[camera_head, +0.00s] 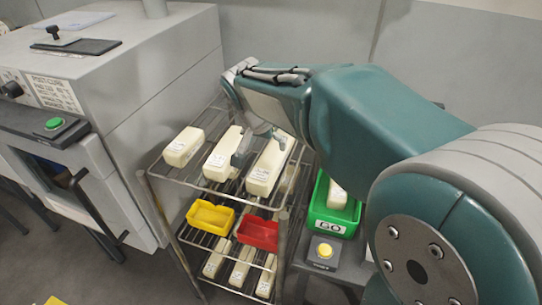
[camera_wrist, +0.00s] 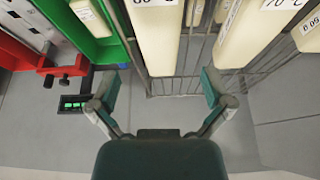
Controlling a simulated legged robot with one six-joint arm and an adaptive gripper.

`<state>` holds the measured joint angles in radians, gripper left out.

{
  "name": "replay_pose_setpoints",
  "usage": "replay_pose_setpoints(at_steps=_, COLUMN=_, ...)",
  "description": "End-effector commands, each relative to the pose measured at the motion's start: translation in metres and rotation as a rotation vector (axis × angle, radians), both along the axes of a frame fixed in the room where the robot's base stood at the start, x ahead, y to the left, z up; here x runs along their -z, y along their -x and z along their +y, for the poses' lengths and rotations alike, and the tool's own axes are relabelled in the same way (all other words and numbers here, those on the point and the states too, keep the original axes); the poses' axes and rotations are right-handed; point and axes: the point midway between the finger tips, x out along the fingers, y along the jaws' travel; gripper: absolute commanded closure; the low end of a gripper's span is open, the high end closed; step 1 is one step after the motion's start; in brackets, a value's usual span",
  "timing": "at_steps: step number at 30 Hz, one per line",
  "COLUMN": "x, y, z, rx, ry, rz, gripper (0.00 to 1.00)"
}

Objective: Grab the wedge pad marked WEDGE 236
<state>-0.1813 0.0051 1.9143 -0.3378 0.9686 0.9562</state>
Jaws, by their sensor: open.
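No mark reading WEDGE 236 is legible, so I cannot tell which pad it is. Cream wedge-shaped blocks with white labels lie on the rack's top shelf: a left block (camera_head: 184,147), a middle block (camera_head: 222,156) and a right block (camera_head: 268,170). My gripper (camera_head: 258,146) is over the middle and right blocks, open and empty. In the wrist view my gripper (camera_wrist: 158,88) has its fingers spread below a cream block (camera_wrist: 155,45); another block (camera_wrist: 245,40) is right of it. Another cream block (camera_head: 337,194) sits in the green bin (camera_head: 318,205).
The wire rack (camera_head: 150,190) also holds a yellow tray (camera_head: 210,217), a red tray (camera_head: 258,233) and more cream blocks (camera_head: 241,267) below. A grey oven-like machine (camera_head: 150,85) stands left. A yellow-button box (camera_head: 324,252) stands before the green bin.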

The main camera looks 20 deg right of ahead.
Motion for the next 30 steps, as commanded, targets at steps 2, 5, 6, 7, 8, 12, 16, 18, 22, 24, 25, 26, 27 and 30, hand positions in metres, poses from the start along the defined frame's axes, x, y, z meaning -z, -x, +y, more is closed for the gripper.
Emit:
replay_pose_setpoints(at_steps=2, x=0.013, y=-0.004, z=-0.003, rx=0.000, ry=0.002, rz=0.003, gripper=0.00)
replay_pose_setpoints(at_steps=5, x=0.024, y=-0.008, z=-0.004, rx=-0.001, ry=0.002, rz=0.002, gripper=0.00)
replay_pose_setpoints(at_steps=6, x=0.027, y=-0.009, z=-0.005, rx=-0.001, ry=0.001, rz=0.001, gripper=0.00)
replay_pose_setpoints(at_steps=7, x=0.028, y=-0.009, z=-0.005, rx=-0.001, ry=0.001, rz=0.001, gripper=0.00)
replay_pose_setpoints(at_steps=8, x=0.030, y=-0.010, z=-0.006, rx=-0.001, ry=0.001, rz=0.001, gripper=0.00)
replay_pose_setpoints(at_steps=12, x=0.046, y=-0.016, z=-0.012, rx=0.000, ry=0.001, rz=0.003, gripper=0.00)
replay_pose_setpoints(at_steps=16, x=0.064, y=-0.023, z=-0.018, rx=-0.002, ry=0.002, rz=0.004, gripper=0.00)
replay_pose_setpoints(at_steps=18, x=0.071, y=-0.025, z=-0.020, rx=-0.001, ry=0.002, rz=0.002, gripper=0.00)
replay_pose_setpoints(at_steps=22, x=0.075, y=-0.027, z=-0.021, rx=-0.002, ry=0.001, rz=0.000, gripper=0.00)
replay_pose_setpoints(at_steps=24, x=0.075, y=-0.027, z=-0.021, rx=-0.002, ry=0.001, rz=0.000, gripper=0.00)
replay_pose_setpoints(at_steps=25, x=0.075, y=-0.027, z=-0.021, rx=-0.002, ry=0.001, rz=0.000, gripper=0.00)
replay_pose_setpoints(at_steps=26, x=0.075, y=-0.027, z=-0.021, rx=-0.002, ry=0.001, rz=0.000, gripper=0.00)
replay_pose_setpoints(at_steps=27, x=0.075, y=-0.027, z=-0.021, rx=-0.002, ry=0.001, rz=0.000, gripper=0.00)
replay_pose_setpoints(at_steps=30, x=0.075, y=-0.027, z=-0.021, rx=-0.002, ry=0.001, rz=0.000, gripper=0.45)
